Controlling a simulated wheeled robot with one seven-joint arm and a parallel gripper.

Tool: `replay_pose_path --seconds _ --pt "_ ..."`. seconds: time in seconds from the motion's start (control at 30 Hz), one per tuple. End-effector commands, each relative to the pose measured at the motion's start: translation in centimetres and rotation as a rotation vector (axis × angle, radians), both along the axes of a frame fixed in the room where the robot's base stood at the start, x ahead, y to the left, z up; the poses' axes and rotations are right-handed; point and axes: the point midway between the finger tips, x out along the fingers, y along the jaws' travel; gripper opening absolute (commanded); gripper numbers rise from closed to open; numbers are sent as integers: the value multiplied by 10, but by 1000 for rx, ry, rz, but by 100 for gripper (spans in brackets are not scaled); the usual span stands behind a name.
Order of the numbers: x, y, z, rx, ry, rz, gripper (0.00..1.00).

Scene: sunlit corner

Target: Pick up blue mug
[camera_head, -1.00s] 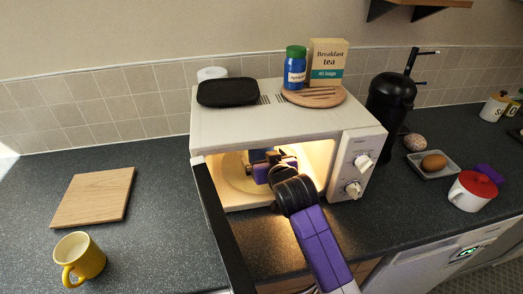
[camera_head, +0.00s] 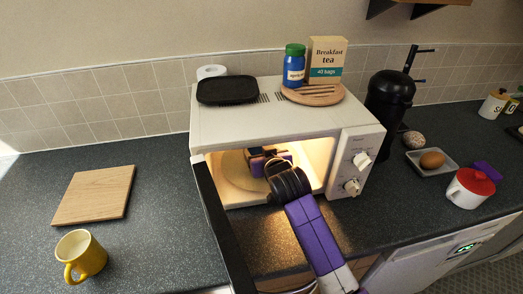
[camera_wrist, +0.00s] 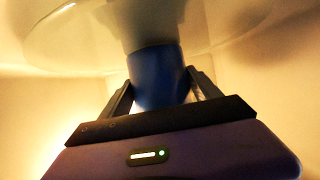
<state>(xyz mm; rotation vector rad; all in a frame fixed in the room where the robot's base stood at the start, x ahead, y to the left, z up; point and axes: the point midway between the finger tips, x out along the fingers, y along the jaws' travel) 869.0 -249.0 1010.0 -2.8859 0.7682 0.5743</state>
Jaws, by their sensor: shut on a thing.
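The blue mug (camera_wrist: 158,78) is inside the lit microwave (camera_head: 240,115), whose door stands open. My gripper (camera_head: 266,158) reaches in through the opening. In the wrist view, one finger of my gripper (camera_wrist: 160,92) is on each side of the mug, shut on it. In the head view my gripper hides most of the mug. The round glass turntable (camera_wrist: 75,40) shows close to the mug in the wrist view. I cannot tell whether the mug is clear of it.
The open microwave door (camera_head: 222,225) stands left of my arm, and the control panel side is on the right. A yellow mug (camera_head: 82,255) and a wooden board (camera_head: 95,195) are on the left counter. A tea box (camera_head: 326,60) and blue jar (camera_head: 294,68) stand on top.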

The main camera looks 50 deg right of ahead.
Motion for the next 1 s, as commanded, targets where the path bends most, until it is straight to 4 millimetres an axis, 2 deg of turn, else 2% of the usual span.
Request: replay_pose_path --seconds 0.47,0.9,1.0 --pt "1 0 6 -3 -5 1 2" --pt "1 0 38 -4 -7 1 2" --pt "-9 6 35 0 -3 1 2"
